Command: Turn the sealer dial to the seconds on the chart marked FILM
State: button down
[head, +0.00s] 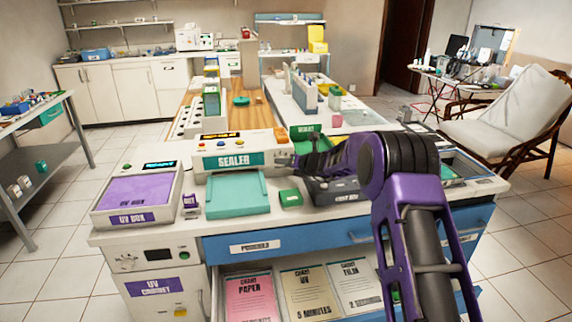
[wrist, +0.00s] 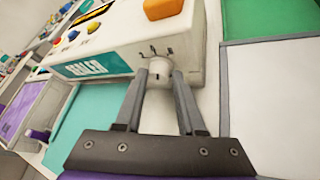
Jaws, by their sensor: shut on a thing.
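The sealer (head: 222,146) is a white box with a teal SEALER label, on the counter left of my arm. Its pale round dial (wrist: 160,68) is on the front face at the right end, with small dark tick marks above it. My gripper (wrist: 160,76) is shut on the dial, one finger on each side. In the head view my gripper (head: 288,161) largely covers the dial. Three charts lie in the open drawer: pink PAPER (head: 250,298), cream UV (head: 309,293) reading 5 MINUTES, and a white one (head: 354,285), apparently FILM, reading 2 and seconds, partly cut off.
A teal pad (head: 237,196) lies before the sealer, with a small green block (head: 290,198) to its right. A UV box (head: 138,197) with a purple top stands at left. An orange block (wrist: 162,9) sits on the sealer above the dial. The open drawer (head: 217,300) juts out below.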

jog(key=shift+a+r+n+h, duration=0.1)
jog(key=shift+a+n+h, duration=0.05)
jog(key=shift+n+h, duration=0.45)
jog(key=shift+a+r+n+h, duration=0.1)
jog(key=shift+n+h, duration=0.4)
jog(key=shift+h, duration=0.1)
jog(key=shift+r+n+t+h, duration=0.1)
jog(key=shift+n+t+h, duration=0.2)
jog(key=shift+n+h, duration=0.65)
jog(key=shift+s+a+h, duration=0.1)
jog(key=shift+a+h, duration=0.1)
jog(key=shift+h, duration=0.05)
jog(key=shift+a+n+t+h, duration=0.2)
jog(key=shift+n+t+h, duration=0.1)
jog(key=shift+n+h, duration=0.6)
jog(key=shift+s+a+n+t+h+p, duration=0.15)
jog(key=shift+n+t+h+p, duration=0.4)
jog(key=shift+n+h, duration=0.55)
jog(key=c, duration=0.5)
grip_release()
